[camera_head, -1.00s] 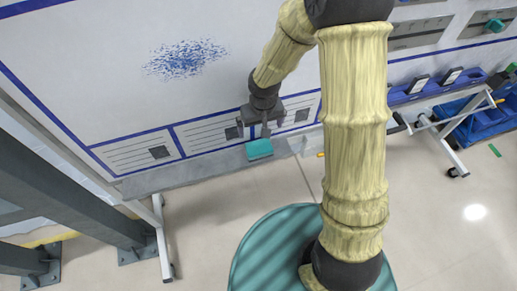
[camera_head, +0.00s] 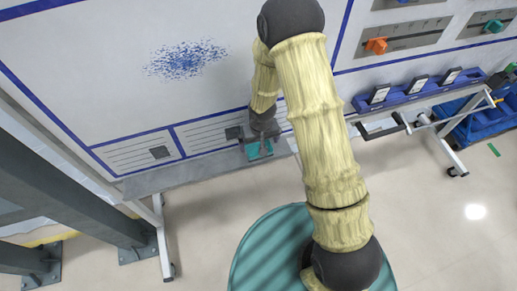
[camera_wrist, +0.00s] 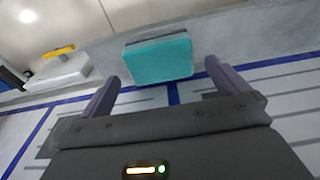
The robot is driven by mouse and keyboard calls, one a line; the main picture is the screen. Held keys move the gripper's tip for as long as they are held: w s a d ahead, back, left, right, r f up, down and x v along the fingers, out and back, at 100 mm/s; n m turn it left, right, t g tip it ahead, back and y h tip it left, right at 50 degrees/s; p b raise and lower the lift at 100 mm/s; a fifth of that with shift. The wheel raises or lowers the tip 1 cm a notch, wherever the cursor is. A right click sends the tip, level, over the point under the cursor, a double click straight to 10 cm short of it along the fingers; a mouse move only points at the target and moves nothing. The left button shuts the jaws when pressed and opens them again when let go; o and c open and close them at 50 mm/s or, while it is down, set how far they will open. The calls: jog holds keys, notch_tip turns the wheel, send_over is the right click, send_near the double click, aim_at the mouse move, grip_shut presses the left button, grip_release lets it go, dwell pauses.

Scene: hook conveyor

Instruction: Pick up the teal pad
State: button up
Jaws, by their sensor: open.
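The teal pad (camera_head: 256,152) lies on the narrow grey ledge (camera_head: 190,172) at the foot of the whiteboard. In the wrist view the pad (camera_wrist: 160,58) shows whole, a teal block just ahead of the fingertips and roughly midway between them. My gripper (camera_head: 259,148) is at the pad in the head view and partly covers it. In the wrist view my gripper (camera_wrist: 163,84) is open, with a finger to either side and nothing between them.
The whiteboard (camera_head: 110,60), with a blue scribble (camera_head: 186,58), rises behind the ledge. Grey posts (camera_head: 70,180) stand at the left. Blue trays (camera_head: 415,88) and a slider panel (camera_head: 400,42) are at the right. Another object with a yellow part (camera_wrist: 60,50) lies left in the wrist view.

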aim_at(251, 150)
jog(key=shift+w+a+f+p, duration=0.15)
jog(key=shift+f+p, duration=0.1)
jog(key=shift+f, duration=0.6)
jog(key=shift+w+d+f+p, duration=0.1)
jog(key=shift+w+f+p, duration=0.15)
jog(key=shift+f, duration=0.65)
jog(key=shift+w+a+f+p, duration=0.1)
jog(key=shift+f+p, duration=0.15)
jog(key=shift+f, duration=0.6)
jog(key=c, duration=0.8)
